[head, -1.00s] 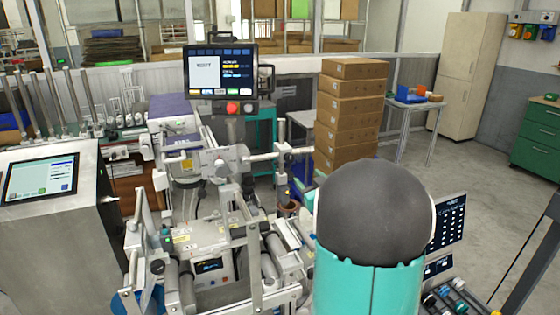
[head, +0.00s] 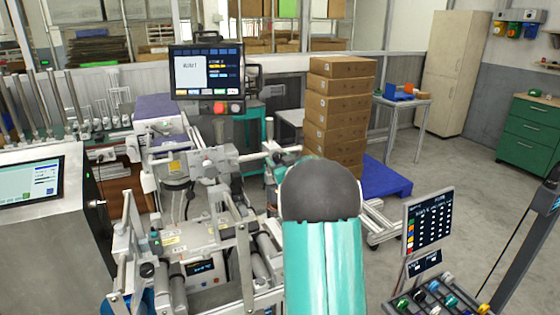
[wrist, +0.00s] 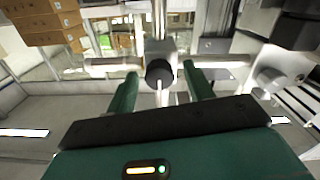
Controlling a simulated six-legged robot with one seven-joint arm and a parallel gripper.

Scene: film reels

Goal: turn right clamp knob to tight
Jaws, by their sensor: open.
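In the wrist view a round black knob (wrist: 160,73) with a pale pointer line sits on a grey clamp block on a light horizontal bar (wrist: 110,64). My gripper (wrist: 160,78) is open, with one green finger on each side of the knob and a visible gap to each. I cannot tell how deep the fingers reach around it. In the head view the clamp bar (head: 255,155) runs right from the machine (head: 190,240). My teal and dark arm hides its right end, the knob and most of my gripper there.
A monitor (head: 207,72) stands above the machine. A stack of brown boxes (head: 338,110) stands behind my arm on a blue pallet (head: 388,178). A dark sign panel (head: 430,225) and a rack of small coloured items (head: 435,300) are at right. Open floor lies beyond.

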